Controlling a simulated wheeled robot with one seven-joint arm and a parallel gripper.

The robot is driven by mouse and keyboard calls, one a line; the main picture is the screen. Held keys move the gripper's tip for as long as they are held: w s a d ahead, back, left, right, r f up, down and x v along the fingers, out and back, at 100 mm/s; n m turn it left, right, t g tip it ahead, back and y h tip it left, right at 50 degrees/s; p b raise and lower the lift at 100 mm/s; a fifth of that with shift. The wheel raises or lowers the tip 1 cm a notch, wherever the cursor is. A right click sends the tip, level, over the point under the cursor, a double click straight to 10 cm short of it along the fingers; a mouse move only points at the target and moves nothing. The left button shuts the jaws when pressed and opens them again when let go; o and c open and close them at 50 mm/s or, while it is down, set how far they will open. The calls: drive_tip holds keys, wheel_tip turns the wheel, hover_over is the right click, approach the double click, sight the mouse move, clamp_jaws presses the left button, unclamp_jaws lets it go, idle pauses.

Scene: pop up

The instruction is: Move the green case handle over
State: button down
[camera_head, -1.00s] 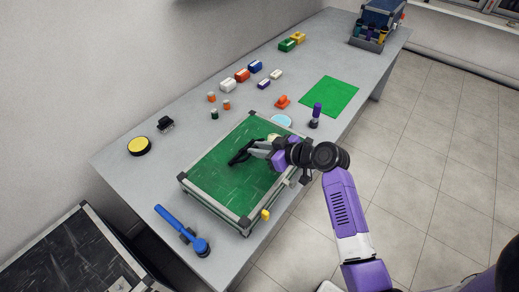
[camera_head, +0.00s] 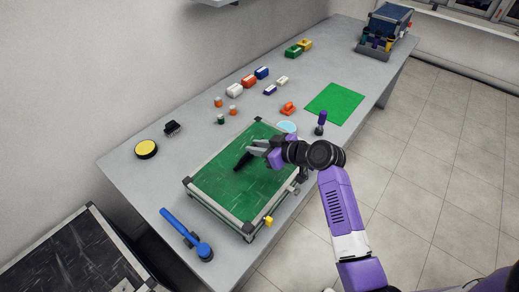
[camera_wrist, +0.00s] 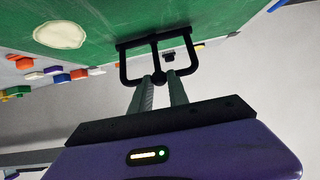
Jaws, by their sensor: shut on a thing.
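The green case (camera_head: 218,188) with grey edges and corners lies on the table's near part. Its black handle (camera_wrist: 126,66) is a double-looped bar standing against the green face in the wrist view. My gripper (camera_wrist: 161,80) has its two grey fingers close together at the handle's middle bar, shut on it. A pale round patch (camera_wrist: 61,35) shows on the green face in the wrist view.
A blue-handled tool (camera_head: 184,232) lies left of the case, and a yellow button (camera_head: 146,149) behind it. Several coloured blocks (camera_head: 248,81), a green mat (camera_head: 334,103) and a purple-topped peg (camera_head: 321,122) stand farther along.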

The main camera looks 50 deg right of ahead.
drive_tip(key=shift+w+r, duration=0.25)
drive_tip(key=shift+w, duration=0.2)
drive_tip(key=shift+w+r, duration=0.1)
drive_tip(key=shift+w, duration=0.75)
drive_tip(key=shift+w+a, duration=0.1)
drive_tip(key=shift+w, duration=0.2)
drive_tip(key=shift+w+b, duration=0.4)
drive_tip(key=shift+w, duration=0.1)
drive_tip(key=c, duration=1.2)
unclamp_jaws()
